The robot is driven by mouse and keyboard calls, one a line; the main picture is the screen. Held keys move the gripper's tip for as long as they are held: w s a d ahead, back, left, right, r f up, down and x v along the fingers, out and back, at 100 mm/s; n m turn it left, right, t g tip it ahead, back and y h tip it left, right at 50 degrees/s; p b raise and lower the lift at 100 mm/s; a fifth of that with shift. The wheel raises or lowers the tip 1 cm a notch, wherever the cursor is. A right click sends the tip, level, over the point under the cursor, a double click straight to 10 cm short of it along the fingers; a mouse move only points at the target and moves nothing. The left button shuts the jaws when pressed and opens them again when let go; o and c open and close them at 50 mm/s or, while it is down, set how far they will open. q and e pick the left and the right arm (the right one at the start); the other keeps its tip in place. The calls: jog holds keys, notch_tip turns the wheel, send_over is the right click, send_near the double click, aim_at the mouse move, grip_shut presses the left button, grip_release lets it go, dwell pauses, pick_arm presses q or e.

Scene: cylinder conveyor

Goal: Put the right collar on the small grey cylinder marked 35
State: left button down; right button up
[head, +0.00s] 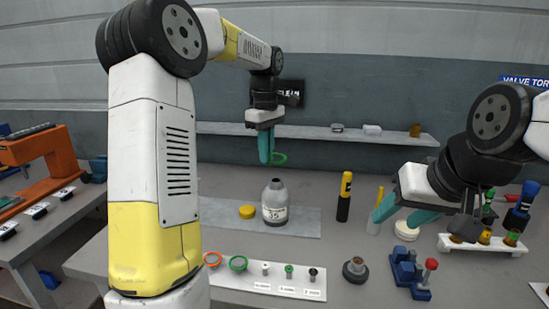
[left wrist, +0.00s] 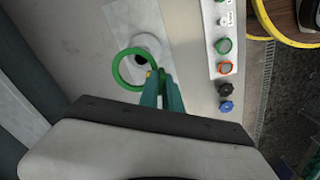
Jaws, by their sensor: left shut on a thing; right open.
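The small grey cylinder (head: 275,214), marked 35, stands upright on a grey mat in the middle of the table. Its narrow neck points up. My left gripper (head: 266,158) is shut on a thin green collar (head: 280,158), gripping one side of its rim. The collar is in the air above the cylinder, apart from it. In the left wrist view the green collar (left wrist: 118,66) sticks out from the fingertips (left wrist: 157,78) and overlaps the pale top of the cylinder (left wrist: 150,46). My right gripper (head: 400,216) is open and empty at the right.
A white strip (head: 262,286) at the front holds an orange ring (head: 212,259), another green ring (head: 238,263) and small fittings. A yellow cap (head: 247,212) lies left of the cylinder. A black-yellow marker (head: 344,197) stands right of it. A blue vise-like tool (head: 409,273) is front right.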

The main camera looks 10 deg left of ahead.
pick_arm(q)
jog(key=shift+d+f, duration=0.15)
jog(key=shift+f, duration=3)
jog(key=shift+f, duration=1.5)
jog(key=c, duration=1.5)
grip_release()
jog(key=shift+r, duration=3)
